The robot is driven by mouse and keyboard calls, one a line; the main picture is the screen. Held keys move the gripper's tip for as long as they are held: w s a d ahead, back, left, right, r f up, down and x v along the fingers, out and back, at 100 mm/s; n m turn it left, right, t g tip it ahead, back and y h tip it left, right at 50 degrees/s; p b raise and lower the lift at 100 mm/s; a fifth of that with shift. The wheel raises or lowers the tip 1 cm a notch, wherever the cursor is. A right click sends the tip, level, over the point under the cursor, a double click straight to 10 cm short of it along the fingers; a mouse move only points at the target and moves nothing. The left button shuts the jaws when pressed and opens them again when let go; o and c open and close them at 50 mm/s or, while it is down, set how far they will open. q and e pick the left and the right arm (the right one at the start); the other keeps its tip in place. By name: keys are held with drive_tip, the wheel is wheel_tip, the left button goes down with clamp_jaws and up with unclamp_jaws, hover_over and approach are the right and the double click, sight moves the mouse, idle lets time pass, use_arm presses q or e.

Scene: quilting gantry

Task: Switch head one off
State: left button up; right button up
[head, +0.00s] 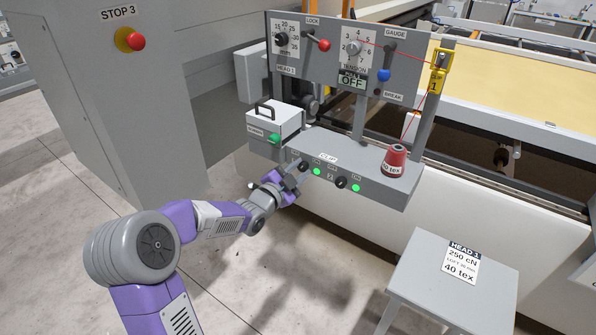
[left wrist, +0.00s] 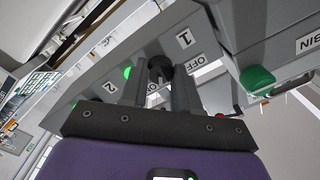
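The grey control box (head: 385,190) has two black rotary switches and two lit green lamps on its sloped face. The left switch (head: 303,165) has a green lamp (head: 317,171) just right of it. The second switch (head: 340,182) has its own green lamp (head: 355,187). My left gripper (head: 291,178) is at the left switch. In the left wrist view its two fingers (left wrist: 160,75) stand either side of a black knob (left wrist: 160,67), near labels "1" and "OFF". Whether they grip it is unclear. My right gripper is out of view.
A red thread cone (head: 395,160) stands on the box's right end. The HEAD 1 panel (head: 340,80) rises behind. A grey stool (head: 480,290) stands front right.

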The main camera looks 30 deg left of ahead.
use_arm(q)
clamp_jaws()
drive_tip(key=shift+n, duration=0.3)
drive_tip(key=n+p, duration=0.1)
drive_tip(key=n, duration=0.4)
drive_tip(key=n+p, duration=0.2)
drive_tip(key=n, duration=0.4)
drive_tip(key=shift+n, duration=0.3)
idle(0.3)
drive_tip(key=o, duration=0.6)
unclamp_jaws()
